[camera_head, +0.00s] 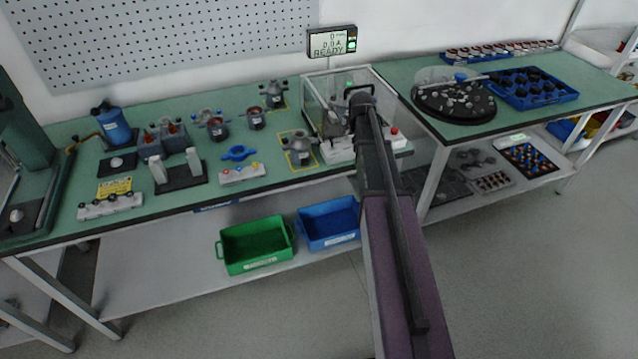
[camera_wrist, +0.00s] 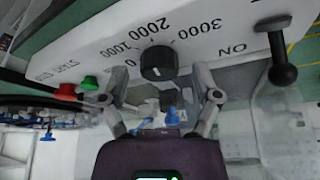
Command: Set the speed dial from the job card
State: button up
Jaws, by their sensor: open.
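The black speed dial (camera_wrist: 158,62) is on a white control panel (camera_wrist: 225,38), with printed marks 0, 1000, 2000 and 3000 around it in the wrist view. A small pale mark shows on its face; its exact setting is unclear. My gripper (camera_wrist: 161,73) is open, with one finger to each side of the dial; I cannot tell whether they touch it. In the head view my arm covers the dial, in front of the clear test enclosure (camera_head: 313,88). A yellow card (camera_head: 115,188) with print too small to read lies on the bench at left.
A black lever (camera_wrist: 283,68) labelled ON stands right of the dial; green (camera_wrist: 89,83) and red (camera_wrist: 66,91) buttons are at left. A display (camera_head: 332,42) reads READY. Stators and fixtures crowd the green bench (camera_head: 215,105). Green (camera_head: 255,246) and blue (camera_head: 328,224) bins sit below.

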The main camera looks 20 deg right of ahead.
jog(key=shift+d+n+y, duration=0.1)
jog(key=shift+n+y, duration=0.6)
jog(key=shift+n, duration=0.95)
jog(key=shift+n+y, duration=0.7)
jog(key=shift+n, duration=0.95)
jog(key=shift+r+p, duration=0.25)
jog(key=shift+p, duration=0.05)
jog(key=p+v, duration=1.2)
jog(key=v, duration=0.2)
jog(key=s+a+f+m+g+b, duration=0.1)
jog(key=s+a+f, duration=0.3)
jog(key=s+a, duration=0.4)
jog(key=s+a+f+m+g+b, duration=0.1)
jog(key=s+a+f+g+b, duration=0.1)
jog(key=s+a, duration=0.7)
jog(key=shift+a+f+g+h+b, duration=0.3)
jog(key=shift+a+f+b, duration=0.8)
jog(key=shift+a, duration=1.2)
jog(key=shift+s+r, duration=0.15)
jog(key=shift+r, duration=0.05)
